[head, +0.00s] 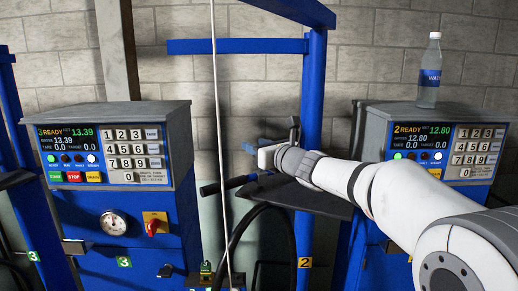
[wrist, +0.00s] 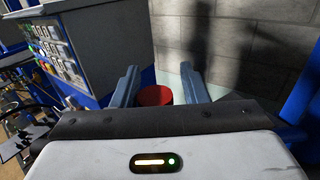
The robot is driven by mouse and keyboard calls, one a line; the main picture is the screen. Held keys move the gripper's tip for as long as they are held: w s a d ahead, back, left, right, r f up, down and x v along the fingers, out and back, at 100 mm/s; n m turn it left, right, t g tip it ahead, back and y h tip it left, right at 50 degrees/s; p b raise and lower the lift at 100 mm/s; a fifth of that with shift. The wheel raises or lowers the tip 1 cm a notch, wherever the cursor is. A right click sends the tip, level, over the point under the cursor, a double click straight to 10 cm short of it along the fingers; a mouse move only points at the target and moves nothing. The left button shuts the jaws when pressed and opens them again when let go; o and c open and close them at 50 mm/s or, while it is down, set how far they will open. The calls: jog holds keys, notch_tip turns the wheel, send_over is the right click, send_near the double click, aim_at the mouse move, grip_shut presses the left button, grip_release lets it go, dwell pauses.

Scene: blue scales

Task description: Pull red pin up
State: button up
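A round red top, likely the red pin (wrist: 155,96), shows in the wrist view between the two blue-grey fingers of my gripper (wrist: 159,72). The fingers stand apart, with a gap visible to the right of the red top. Its lower part is hidden by my gripper body, and I cannot tell its depth relative to the fingertips. In the head view my gripper (head: 247,133) reaches left beside the blue post, and no red pin can be made out there.
Blue scale cabinets stand left (head: 120,185) and right (head: 372,135), with displays and keypads. A water bottle (head: 430,75) stands on the right one. A blue post (head: 314,90), a thin pale cable (head: 216,110) and a dark hose (head: 238,235) are close to my arm.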

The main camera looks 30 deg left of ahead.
jog(key=shift+o, duration=0.8)
jog(key=shift+a+f, duration=0.1)
jog(key=shift+s+d+f, duration=0.1)
jog(key=shift+s+d, duration=0.05)
jog(key=shift+d, duration=0.1)
jog(key=b+v, duration=0.2)
jog(key=v, duration=0.5)
jog(key=shift+b, duration=0.4)
jog(key=shift+s+d, duration=0.1)
jog(key=shift+d, duration=0.05)
jog(key=s+d+f+n+g+h, duration=0.1)
jog(key=s+d+f+n+h, duration=0.4)
jog(key=d, duration=0.9)
jog(key=s+d+f+n+g+h, duration=0.2)
jog(key=s+d+f+n+h, duration=0.3)
jog(key=s+d+f+n, duration=0.5)
jog(key=s+d+f+n+g+h, duration=0.1)
jog(key=s+d+f+n+h, duration=0.5)
jog(key=d, duration=1.3)
jog(key=s+f+n, duration=0.2)
jog(key=s+f, duration=0.1)
jog(key=f, duration=0.1)
jog(key=shift+s+f, duration=0.3)
